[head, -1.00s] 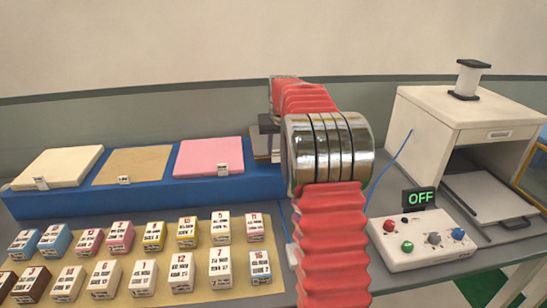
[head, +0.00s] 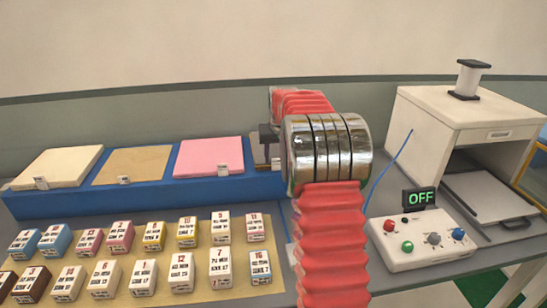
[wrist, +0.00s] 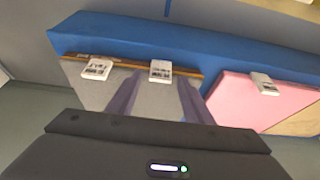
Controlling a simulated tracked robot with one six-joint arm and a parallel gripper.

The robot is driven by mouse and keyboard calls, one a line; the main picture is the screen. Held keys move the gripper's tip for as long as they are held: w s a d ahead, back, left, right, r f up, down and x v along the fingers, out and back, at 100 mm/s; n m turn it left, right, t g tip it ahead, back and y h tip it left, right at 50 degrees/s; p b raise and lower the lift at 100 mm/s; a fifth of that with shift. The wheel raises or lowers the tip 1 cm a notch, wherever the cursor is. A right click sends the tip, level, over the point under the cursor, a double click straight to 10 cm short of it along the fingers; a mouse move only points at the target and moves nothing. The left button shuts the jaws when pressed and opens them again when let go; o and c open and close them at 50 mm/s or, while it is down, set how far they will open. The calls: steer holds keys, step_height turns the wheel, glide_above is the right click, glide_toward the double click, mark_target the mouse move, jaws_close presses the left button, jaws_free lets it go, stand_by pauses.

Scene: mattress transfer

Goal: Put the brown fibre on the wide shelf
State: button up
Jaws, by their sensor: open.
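A flat tan-brown sheet (head: 133,165) with a white tag lies on a long blue shelf (head: 130,193), between a cream and a pink sheet. Its corner shows at the right edge of the wrist view (wrist: 300,122). My gripper (wrist: 160,78) is open and empty in the wrist view. Its two dark fingers are apart over a grey sheet (wrist: 100,88) that has a brown strip along its edge. I cannot tell whether they touch it. In the head view my gripper (head: 268,140) is partly hidden by the arm, right of the pink sheet. I cannot tell which surface is the wide shelf.
The cream sheet (head: 62,166) and pink sheet (head: 209,156) share the blue shelf. Several small labelled boxes stand on a tan mat (head: 205,243) in front. At right are a control box (head: 415,240) reading OFF and a white cabinet (head: 440,115) with a tray.

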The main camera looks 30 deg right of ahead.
steer(key=shift+r, duration=0.15)
steer(key=v, duration=1.1)
steer(key=shift+s+r, duration=0.2)
steer(key=shift+r, duration=0.15)
